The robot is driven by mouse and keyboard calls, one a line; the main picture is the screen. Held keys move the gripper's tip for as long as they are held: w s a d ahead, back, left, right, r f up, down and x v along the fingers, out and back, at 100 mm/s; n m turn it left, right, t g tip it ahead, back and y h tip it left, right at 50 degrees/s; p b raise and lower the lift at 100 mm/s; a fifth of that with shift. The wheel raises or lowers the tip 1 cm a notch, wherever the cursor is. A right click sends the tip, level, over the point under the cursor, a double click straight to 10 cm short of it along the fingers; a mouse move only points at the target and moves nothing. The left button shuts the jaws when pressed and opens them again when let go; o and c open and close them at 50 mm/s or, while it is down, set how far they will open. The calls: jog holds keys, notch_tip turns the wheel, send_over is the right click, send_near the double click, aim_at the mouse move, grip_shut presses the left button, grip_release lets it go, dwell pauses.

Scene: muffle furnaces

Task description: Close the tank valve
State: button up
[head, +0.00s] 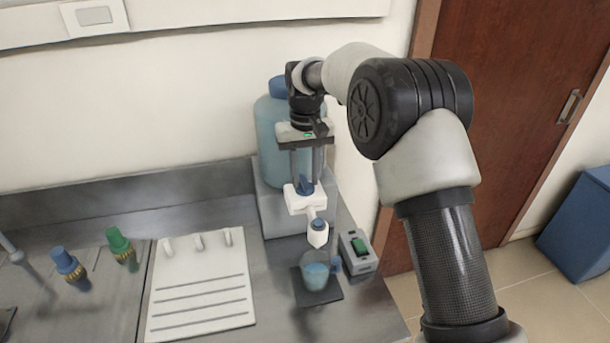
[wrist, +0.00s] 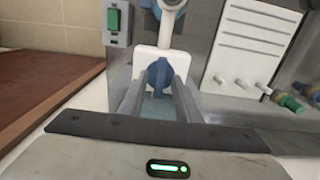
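The tank (head: 270,140) is a translucent blue bottle with a blue cap, on a grey stand at the back of the counter. A white valve body (head: 300,203) with a blue handle (head: 305,187) projects in front of it. The blue handle also shows in the wrist view (wrist: 159,76), upright between my finger ends. My gripper (head: 306,176) points down over the valve. Its fingers are apart, one on each side of the handle; I cannot make out firm contact. The spout ends above a beaker (head: 316,276) with blue liquid.
A grey switch box with a green rocker (head: 361,246) stands right of the beaker. A white drying rack (head: 200,290) with pegs lies to the left. Blue (head: 67,263) and green (head: 119,242) taps stand farther left. A brown door is at the right.

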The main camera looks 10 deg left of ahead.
jog(key=shift+f, duration=0.15)
grip_shut()
jog(key=shift+n, duration=0.3)
jog(key=n, duration=0.3)
jog(key=shift+n, duration=2.6)
grip_release()
